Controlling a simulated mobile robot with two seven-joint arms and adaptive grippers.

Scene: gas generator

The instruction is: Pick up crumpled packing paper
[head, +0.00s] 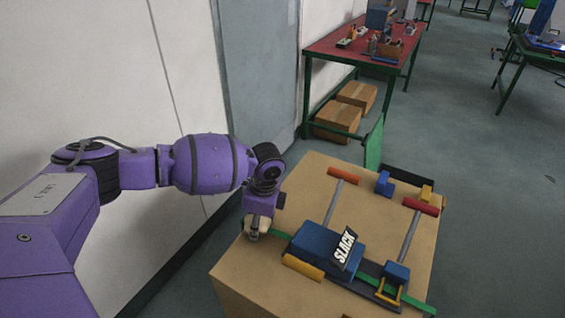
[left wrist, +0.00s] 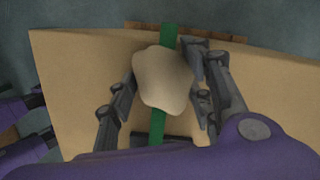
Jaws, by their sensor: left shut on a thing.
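The crumpled packing paper (left wrist: 162,78) is a pale beige lump between the two fingers of my left gripper (left wrist: 164,92) in the left wrist view. The fingers are shut on its sides. In the head view the left gripper (head: 256,230) is at the left edge of the cardboard-coloured box top, and the paper (head: 262,223) shows only in part behind the fingers. A green strap (left wrist: 157,128) passes beneath the paper. I cannot tell whether the paper touches the surface. My right gripper is not in view.
A wall stands close on the left. A red-topped table (head: 345,50) with cardboard boxes (head: 338,115) beneath stands behind.

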